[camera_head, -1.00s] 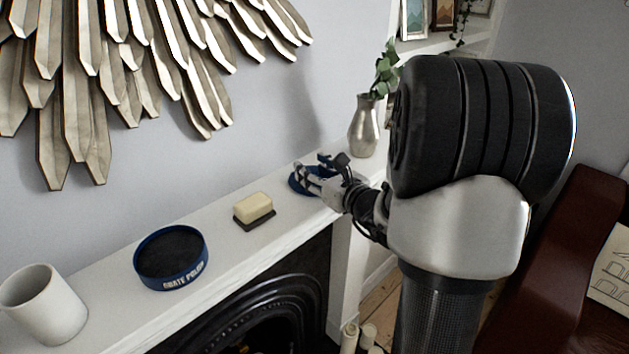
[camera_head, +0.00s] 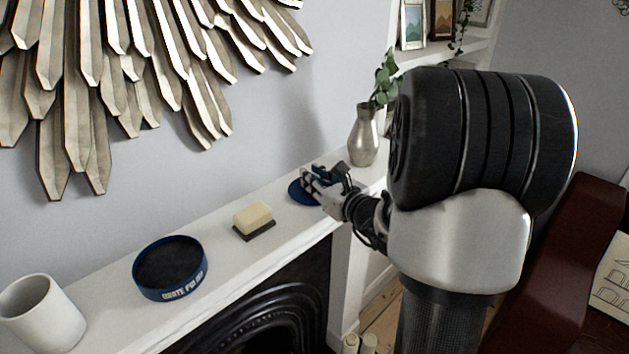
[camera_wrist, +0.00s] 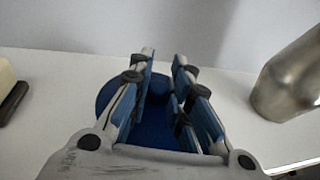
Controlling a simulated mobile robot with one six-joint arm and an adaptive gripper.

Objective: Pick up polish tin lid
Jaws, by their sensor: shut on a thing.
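The polish tin lid (camera_head: 298,194) is a blue disc on the white mantel, partly hidden behind my fingers. In the wrist view the lid (camera_wrist: 155,134) lies beneath and between the fingers, with a raised blue part at its middle. My gripper (camera_head: 311,180) is over the lid, and in the wrist view its two fingers (camera_wrist: 162,62) are closed on the raised part. I cannot tell any gap between lid and mantel. The open blue polish tin (camera_head: 170,283), with dark contents, stands on the mantel at the lower left.
A cream block on a dark base (camera_head: 253,221) sits between the tin and the lid. A white mug (camera_head: 42,315) stands at the near left end. A silver vase (camera_head: 363,140) with leaves stands close beyond my gripper. The fireplace opening lies below the mantel.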

